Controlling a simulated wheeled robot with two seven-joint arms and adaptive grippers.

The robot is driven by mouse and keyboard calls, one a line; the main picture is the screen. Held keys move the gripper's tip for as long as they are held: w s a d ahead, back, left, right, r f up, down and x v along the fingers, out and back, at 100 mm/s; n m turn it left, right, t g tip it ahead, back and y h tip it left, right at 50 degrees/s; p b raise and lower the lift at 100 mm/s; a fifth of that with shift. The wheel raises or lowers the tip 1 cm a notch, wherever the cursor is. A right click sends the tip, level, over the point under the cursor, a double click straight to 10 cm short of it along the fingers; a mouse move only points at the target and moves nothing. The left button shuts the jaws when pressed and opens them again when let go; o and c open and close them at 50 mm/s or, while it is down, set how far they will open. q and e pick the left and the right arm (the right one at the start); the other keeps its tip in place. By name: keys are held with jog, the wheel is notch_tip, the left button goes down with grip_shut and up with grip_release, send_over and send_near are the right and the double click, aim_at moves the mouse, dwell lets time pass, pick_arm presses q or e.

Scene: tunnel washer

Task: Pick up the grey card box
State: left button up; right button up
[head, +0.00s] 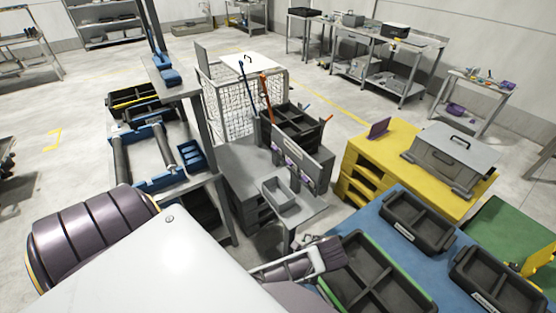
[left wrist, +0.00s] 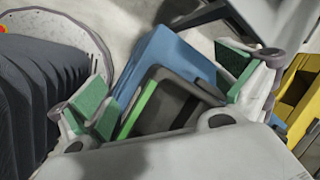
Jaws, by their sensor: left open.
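A small open grey box (head: 268,196), which fits the grey card box, sits on a grey ledge (head: 312,207) near the middle of the head view. It looks upright and empty. I cannot make it out in the left wrist view. My left gripper (left wrist: 168,92) is open, its two green-padded fingers apart with nothing held between them. In the head view one finger-like part shows right of the white arm cover, below and right of the grey box and apart from it. The rest is hidden. My right gripper is not in view.
A green-rimmed black tray (head: 346,241) on a blue table (head: 391,205) is close to my left gripper. A dark divided bin (head: 293,128) stands behind the grey box. A yellow cabinet (head: 385,155) bears a grey lidded case (head: 452,153). Open floor lies at the back left.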

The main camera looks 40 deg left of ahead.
pick_arm(q)
jog(key=w+a+r+m+t+y, duration=0.2)
jog(key=w+a+r+m+y, duration=0.1)
jog(key=w+a+m+y, duration=0.5)
jog(key=shift+w+a+m+y, duration=0.4)
jog(key=shift+w+m+y, duration=0.65)
jog(key=shift+w, duration=0.2)
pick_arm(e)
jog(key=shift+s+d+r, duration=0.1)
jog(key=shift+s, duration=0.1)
pick_arm(q)
jog(key=shift+a+r, duration=0.1)
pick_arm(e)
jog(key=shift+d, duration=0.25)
